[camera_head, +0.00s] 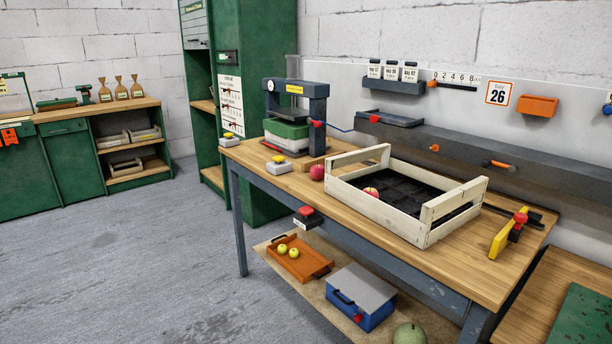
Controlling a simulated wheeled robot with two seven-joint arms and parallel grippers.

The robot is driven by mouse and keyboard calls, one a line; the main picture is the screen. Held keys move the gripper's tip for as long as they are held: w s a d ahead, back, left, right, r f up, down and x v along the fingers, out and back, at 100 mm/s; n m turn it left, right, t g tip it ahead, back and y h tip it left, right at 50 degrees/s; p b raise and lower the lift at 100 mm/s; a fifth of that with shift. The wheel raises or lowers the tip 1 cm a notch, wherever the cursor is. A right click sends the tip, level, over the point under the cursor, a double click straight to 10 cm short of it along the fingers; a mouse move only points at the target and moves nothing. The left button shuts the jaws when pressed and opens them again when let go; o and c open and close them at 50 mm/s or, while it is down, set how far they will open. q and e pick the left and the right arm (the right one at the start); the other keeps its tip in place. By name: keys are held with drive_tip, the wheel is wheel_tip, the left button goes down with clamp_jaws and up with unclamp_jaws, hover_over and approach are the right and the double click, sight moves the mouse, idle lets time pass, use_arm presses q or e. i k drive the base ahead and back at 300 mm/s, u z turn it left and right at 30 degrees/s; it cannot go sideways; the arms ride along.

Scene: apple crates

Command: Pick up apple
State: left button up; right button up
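A red apple (317,172) sits on the wooden workbench (290,184), just left of a pale wooden slatted crate (386,217). A second apple (371,192), red with some yellow, is inside the crate near its front left side, partly hidden by the front wall. Two yellow-green round fruits, which look like apples, lie in an orange tray (311,266) on the shelf below the bench. Neither of my grippers shows in the head view.
A grey press (317,110) stands behind the red apple, with small scales (278,167) nearby. A yellow-handled tool (501,240) lies right of the crate. A black and red device (307,218) is at the bench's front edge. A blue toolbox (360,297) is below. Floor at left is clear.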

sight(316, 171)
drive_tip(key=u, duration=0.7)
drive_tip(key=i, duration=0.65)
drive_tip(key=u, duration=0.6)
